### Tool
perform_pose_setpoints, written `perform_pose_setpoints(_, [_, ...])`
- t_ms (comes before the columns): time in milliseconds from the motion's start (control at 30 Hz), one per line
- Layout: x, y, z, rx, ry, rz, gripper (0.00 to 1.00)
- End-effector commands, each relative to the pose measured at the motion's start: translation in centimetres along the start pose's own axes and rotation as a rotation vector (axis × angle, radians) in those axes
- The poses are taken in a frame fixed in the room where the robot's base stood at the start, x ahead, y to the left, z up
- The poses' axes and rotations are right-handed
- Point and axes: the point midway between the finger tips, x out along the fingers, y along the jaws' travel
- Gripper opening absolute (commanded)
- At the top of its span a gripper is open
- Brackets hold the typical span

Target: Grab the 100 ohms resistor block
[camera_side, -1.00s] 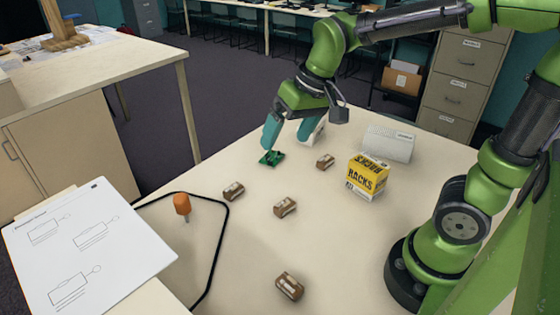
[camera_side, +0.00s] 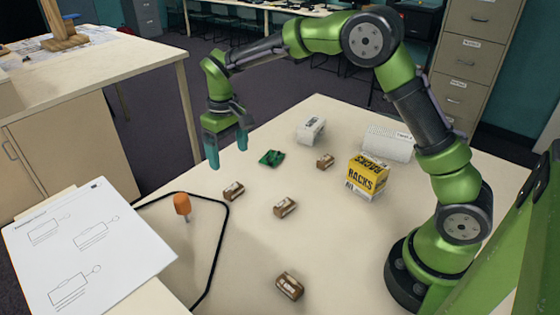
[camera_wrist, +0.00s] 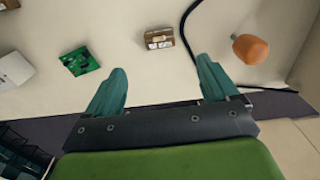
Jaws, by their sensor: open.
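Several brown resistor blocks with pale labels lie on the table: one near the orange-handled tool (camera_side: 233,191), one in the middle (camera_side: 285,207), one at the front (camera_side: 289,286) and one by the yellow box (camera_side: 325,161). Their printed values are too small to read. My gripper (camera_side: 227,163) is open and empty, above the table's far left edge, fingers pointing down. In the wrist view its two teal fingers (camera_wrist: 160,88) are spread apart, and one resistor block (camera_wrist: 158,38) lies beyond them, near the black cable.
A green circuit board (camera_side: 271,158), a white device (camera_side: 311,130), a grey-white box (camera_side: 388,143) and a yellow box (camera_side: 367,177) stand on the table. A black cable (camera_side: 224,235) loops around an orange-handled tool (camera_side: 182,204). Papers (camera_side: 88,250) lie at left.

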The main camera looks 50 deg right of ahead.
Motion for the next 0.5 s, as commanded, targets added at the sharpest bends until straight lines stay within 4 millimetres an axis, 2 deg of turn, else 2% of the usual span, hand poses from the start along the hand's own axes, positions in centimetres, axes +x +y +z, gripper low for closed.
perform_pose_setpoints(33, [1.2,0.0,0.1,0.001,-0.005,0.000,0.87])
perform_pose_setpoints(200, [4.6,0.0,0.1,0.001,-0.002,0.000,0.87])
perform_pose_setpoints(500, [7.1,0.0,0.1,0.002,0.000,-0.001,0.87])
